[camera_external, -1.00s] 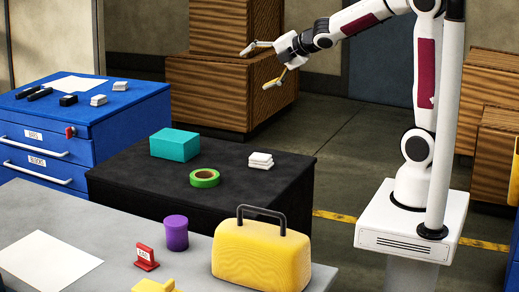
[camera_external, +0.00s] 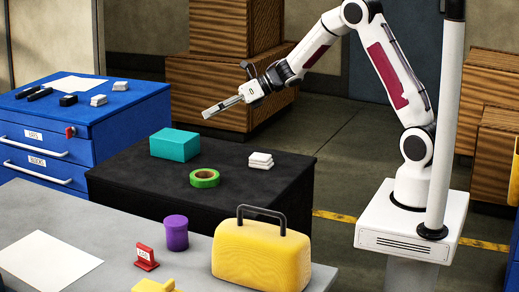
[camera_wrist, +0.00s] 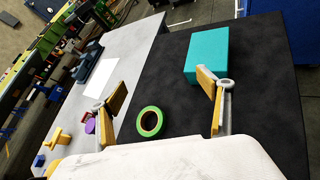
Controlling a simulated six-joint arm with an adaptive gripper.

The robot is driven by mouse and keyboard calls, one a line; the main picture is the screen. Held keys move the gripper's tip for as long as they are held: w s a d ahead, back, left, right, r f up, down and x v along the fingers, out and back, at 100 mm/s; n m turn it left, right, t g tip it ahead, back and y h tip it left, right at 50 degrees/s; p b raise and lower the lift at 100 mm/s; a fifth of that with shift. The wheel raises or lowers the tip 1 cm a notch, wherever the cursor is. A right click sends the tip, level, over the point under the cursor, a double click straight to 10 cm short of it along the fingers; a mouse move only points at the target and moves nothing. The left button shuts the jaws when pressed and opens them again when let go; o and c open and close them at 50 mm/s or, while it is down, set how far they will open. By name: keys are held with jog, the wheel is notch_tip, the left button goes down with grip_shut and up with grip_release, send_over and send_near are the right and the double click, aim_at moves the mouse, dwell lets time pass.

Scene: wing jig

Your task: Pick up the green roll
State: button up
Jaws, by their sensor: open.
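The green roll (camera_external: 204,178) is a ring of green tape with a brown inner core, lying flat on the black table (camera_external: 130,190). In the wrist view the roll (camera_wrist: 150,121) appears between my two fingers, nearer the left one, with the table beneath it. My gripper (camera_external: 207,113) is open and empty, raised above the far side of the black table. In the wrist view my gripper (camera_wrist: 165,110) shows two yellow-padded fingers spread wide apart. The roll is fully visible and nothing touches it.
A teal box (camera_external: 175,144) stands behind the roll, and a stack of white blocks (camera_external: 261,161) lies to its right. A grey table in front holds a purple cup (camera_external: 176,232), a red holder (camera_external: 146,258) and a yellow case (camera_external: 262,254). Black tabletop around the roll is bare.

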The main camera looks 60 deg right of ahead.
aim_at(205, 173)
jog(key=s+a+f+n+g+y, duration=0.1)
jog(key=s+f+n, duration=0.1)
jog(key=f+n, duration=0.1)
jog(key=s+a+f+n+g+y, duration=0.2)
jog(key=f+n, duration=0.1)
jog(key=f, duration=0.2)
jog(key=s+a+f+n+g+y, duration=0.1)
jog(key=s+f+n+g+y, duration=0.1)
jog(key=f+n, duration=0.1)
jog(key=shift+a+f+n, duration=0.25)
jog(key=shift+f+n, duration=0.15)
jog(key=shift+n, duration=0.2)
jog(key=shift+s+a+f+n+g+y, duration=0.1)
jog(key=shift+s+f+n+g+y, duration=0.2)
jog(key=shift+s+y, duration=0.1)
jog(key=shift+w, duration=0.1)
jog(key=shift+x, duration=1.25)
jog(key=shift+w+x, duration=0.15)
jog(key=shift+x, duration=1.15)
jog(key=shift+w+x, duration=0.15)
jog(key=shift+x, duration=1.15)
jog(key=shift+r, duration=0.1)
jog(key=shift+c, duration=0.3)
